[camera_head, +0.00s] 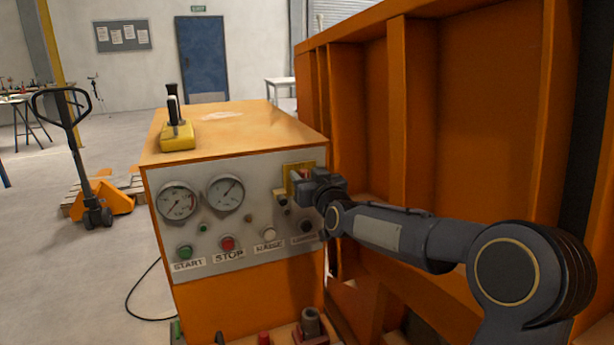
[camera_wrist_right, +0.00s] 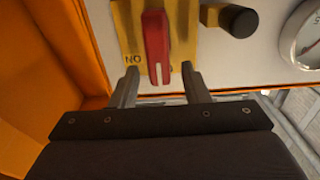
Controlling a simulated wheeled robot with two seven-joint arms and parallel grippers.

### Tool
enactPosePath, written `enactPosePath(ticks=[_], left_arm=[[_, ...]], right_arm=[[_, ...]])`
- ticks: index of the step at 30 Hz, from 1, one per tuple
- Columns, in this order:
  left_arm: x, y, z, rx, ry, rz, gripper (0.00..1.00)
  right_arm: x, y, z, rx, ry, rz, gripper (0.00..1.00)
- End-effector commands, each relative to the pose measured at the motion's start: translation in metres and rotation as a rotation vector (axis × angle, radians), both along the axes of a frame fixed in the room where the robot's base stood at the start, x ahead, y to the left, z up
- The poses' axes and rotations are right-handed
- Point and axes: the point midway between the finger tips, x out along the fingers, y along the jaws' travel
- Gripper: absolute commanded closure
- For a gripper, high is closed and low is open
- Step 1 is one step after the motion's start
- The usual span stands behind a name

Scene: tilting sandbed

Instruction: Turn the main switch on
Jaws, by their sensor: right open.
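The main switch is a red handle (camera_wrist_right: 156,45) on a yellow plate (camera_wrist_right: 126,22) marked with letters. In the head view the yellow plate (camera_head: 289,183) sits at the upper right of the grey control panel, largely hidden by my right gripper (camera_head: 303,183). In the right wrist view my right gripper (camera_wrist_right: 160,82) is open, with one finger on each side of the red handle's end. I cannot tell whether either finger touches the handle. My left gripper is not in view.
The panel (camera_head: 180,230) carries two gauges, a green START button (camera_head: 184,252), a red STOP button (camera_head: 227,243) and other knobs. A black knob (camera_wrist_right: 238,21) is close beside the switch. A yellow joystick box (camera_head: 177,137) stands on top. A tall orange wall (camera_head: 460,130) rises at the right.

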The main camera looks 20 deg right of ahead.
Motion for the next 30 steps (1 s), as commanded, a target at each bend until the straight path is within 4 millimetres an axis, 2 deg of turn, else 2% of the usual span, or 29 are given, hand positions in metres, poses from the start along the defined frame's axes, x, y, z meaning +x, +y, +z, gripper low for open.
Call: enactPosePath(ticks=[2, 11, 20, 30], left_arm=[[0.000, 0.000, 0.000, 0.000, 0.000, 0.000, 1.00], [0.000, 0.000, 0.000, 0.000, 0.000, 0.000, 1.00], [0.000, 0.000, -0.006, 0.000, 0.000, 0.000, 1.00], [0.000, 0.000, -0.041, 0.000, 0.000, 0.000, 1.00]], right_arm=[[0.000, 0.000, 0.000, 0.000, 0.000, 0.000, 0.59], [0.000, 0.000, 0.000, 0.000, 0.000, 0.000, 0.99], [-0.001, -0.001, -0.002, 0.026, -0.001, 0.000, 1.00], [-0.001, -0.007, -0.007, 0.225, -0.016, -0.001, 1.00]])
